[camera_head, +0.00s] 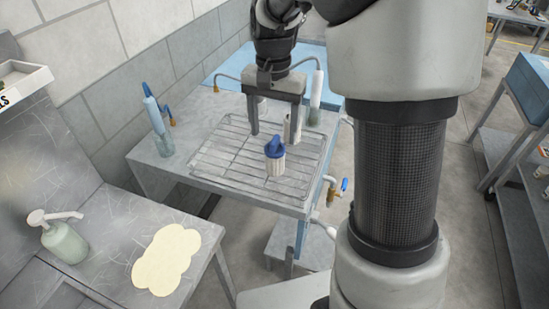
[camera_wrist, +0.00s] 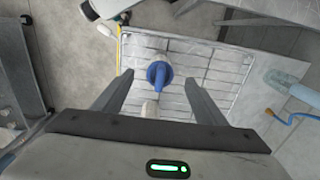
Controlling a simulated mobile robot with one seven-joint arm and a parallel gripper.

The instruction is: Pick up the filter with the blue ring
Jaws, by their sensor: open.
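A white ribbed filter with a blue top (camera_head: 274,157) stands upright on the wire rack (camera_head: 215,155); in the wrist view it is the blue-topped piece (camera_wrist: 158,72). In the wrist view the blue-topped filter lies between the fingertips of my gripper (camera_wrist: 157,78), with gaps on both sides. The fingers hold nothing.
The rack lies on a grey metal table (camera_head: 150,175). A bottle with a blue top (camera_head: 159,130) stands at its left, and another bottle (camera_head: 316,95) behind the gripper at right. A pump bottle (camera_head: 65,240) and cream cloth (camera_head: 166,259) are on the nearer bench.

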